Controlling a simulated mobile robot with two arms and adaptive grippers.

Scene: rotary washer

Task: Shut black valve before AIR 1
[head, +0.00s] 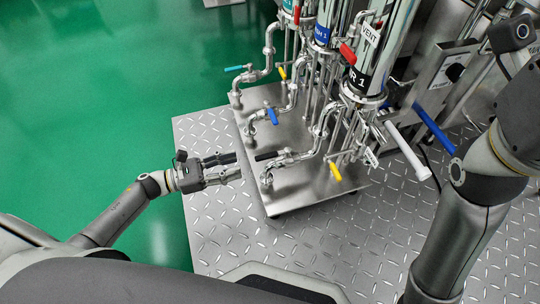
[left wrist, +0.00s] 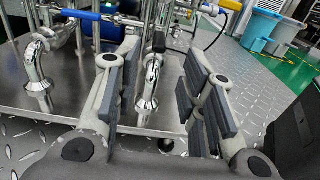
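The black valve handle (head: 266,156) sticks out to the left from the lower pipe (head: 290,157) of the AIR 1 column (head: 355,86), whose black label is partly cut by a clamp. My left gripper (head: 238,165) is open and empty, just left of the handle's end, its fingers pointing at it. In the left wrist view the open fingers (left wrist: 160,85) frame a shiny pipe (left wrist: 150,88), with a dark piece, seemingly the black handle (left wrist: 158,42), above it. I cannot tell whether a finger touches the handle. My right gripper is out of view.
A blue handle (head: 272,116) and a teal handle (head: 234,68) sit on neighbouring pipes. A yellow handle (head: 335,172) and a red handle (head: 348,54) are near the AIR 1 column. The steel base plate (head: 300,200) stands on diamond-plate flooring (head: 215,225). Green floor at left is clear.

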